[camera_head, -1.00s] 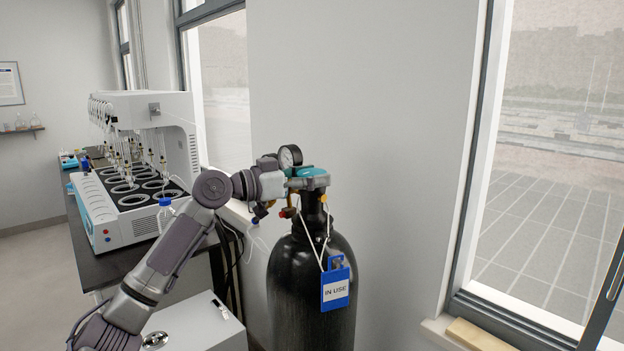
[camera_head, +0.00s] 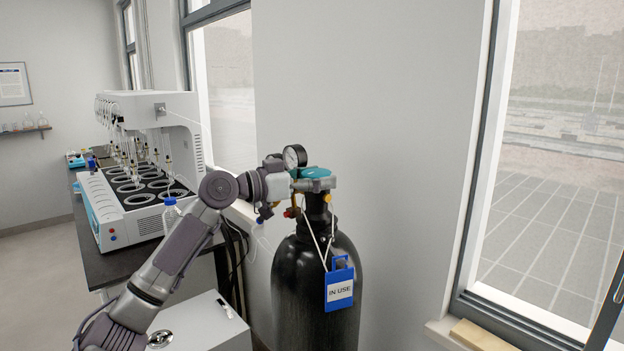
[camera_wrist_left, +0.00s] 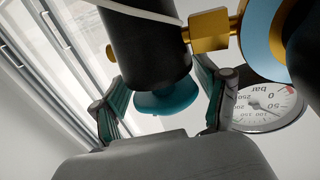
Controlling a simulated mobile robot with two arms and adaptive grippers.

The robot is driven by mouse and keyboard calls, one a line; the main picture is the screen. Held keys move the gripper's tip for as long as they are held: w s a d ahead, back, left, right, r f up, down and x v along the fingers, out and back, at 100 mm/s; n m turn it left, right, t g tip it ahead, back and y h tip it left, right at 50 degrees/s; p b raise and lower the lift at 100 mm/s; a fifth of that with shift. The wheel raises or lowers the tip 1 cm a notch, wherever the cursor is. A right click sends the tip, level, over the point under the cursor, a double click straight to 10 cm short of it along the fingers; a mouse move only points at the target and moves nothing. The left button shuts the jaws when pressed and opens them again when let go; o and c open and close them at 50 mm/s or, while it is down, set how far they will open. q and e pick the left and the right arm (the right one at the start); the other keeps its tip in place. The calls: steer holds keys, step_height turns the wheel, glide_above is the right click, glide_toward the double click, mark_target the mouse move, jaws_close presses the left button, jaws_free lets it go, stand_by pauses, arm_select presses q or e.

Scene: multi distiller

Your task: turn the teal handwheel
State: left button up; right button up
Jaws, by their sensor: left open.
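The teal handwheel (camera_head: 314,172) sits on top of the valve of the black gas cylinder (camera_head: 315,285). My left gripper (camera_head: 311,183) reaches it from the left at the height of the handwheel. In the left wrist view the teal handwheel (camera_wrist_left: 168,100) lies between the two spread fingers of my left gripper (camera_wrist_left: 165,90), one on each side. The gripper is open, and I cannot tell whether either finger touches the rim. My right gripper is not in view.
A round pressure gauge (camera_head: 294,157) stands close behind my left wrist. A blue "IN USE" tag (camera_head: 339,287) hangs on the cylinder. A white distiller (camera_head: 150,165) stands on the dark bench at left. A wall and window are behind and right.

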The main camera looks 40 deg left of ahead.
arm_select(q)
steer(key=v, duration=0.8)
steer(key=shift+a, duration=0.1)
